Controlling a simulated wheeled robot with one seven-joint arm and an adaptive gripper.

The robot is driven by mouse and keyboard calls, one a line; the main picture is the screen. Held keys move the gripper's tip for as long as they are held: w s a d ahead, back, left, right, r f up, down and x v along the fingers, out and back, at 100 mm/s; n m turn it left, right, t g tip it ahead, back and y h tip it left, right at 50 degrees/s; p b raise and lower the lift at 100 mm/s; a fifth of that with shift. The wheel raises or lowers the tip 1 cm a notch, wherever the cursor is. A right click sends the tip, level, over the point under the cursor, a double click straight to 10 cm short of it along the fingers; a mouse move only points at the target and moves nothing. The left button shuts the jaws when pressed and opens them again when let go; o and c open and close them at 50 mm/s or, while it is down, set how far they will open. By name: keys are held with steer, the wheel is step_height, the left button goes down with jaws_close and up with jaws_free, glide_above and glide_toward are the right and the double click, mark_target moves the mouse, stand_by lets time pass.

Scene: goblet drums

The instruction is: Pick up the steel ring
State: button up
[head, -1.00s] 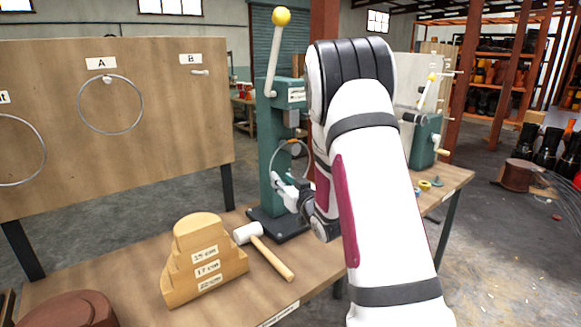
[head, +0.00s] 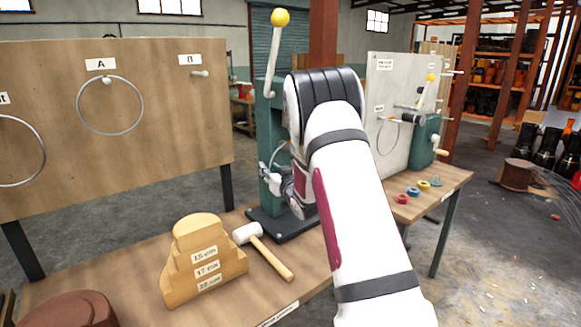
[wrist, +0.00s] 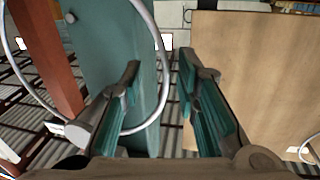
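A large thin steel ring (wrist: 163,75) fills the left of the wrist view. A thin arc of a ring also shows at the green press (head: 262,110) in the head view, mostly hidden by my arm. My gripper (wrist: 160,64) is open, its two dark green fingers apart. The ring's right side crosses the gap between the fingertips, and its lower arc passes behind the left finger. I cannot tell whether either finger touches it. In the head view my gripper (head: 268,178) is in front of the press, partly hidden.
Another ring (head: 110,105) hangs on peg A of the wooden board (head: 180,135), and peg B (head: 199,73) is empty. A stepped wooden block (head: 195,265) and a mallet (head: 262,250) lie on the bench. A white panel (head: 392,75) with another ring (head: 388,140) stands at right.

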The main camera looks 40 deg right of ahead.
jaws_close()
steer(key=shift+r, duration=0.2)
steer(key=shift+r, duration=0.55)
step_height(320, 180, up, 2)
steer(key=shift+r, duration=0.25)
steer(key=s+a, duration=0.2)
steer(key=s, duration=0.5)
steer(key=s+a+r, duration=0.1)
steer(key=s, duration=0.7)
steer(key=shift+s+a, duration=0.3)
steer(key=shift+a, duration=0.1)
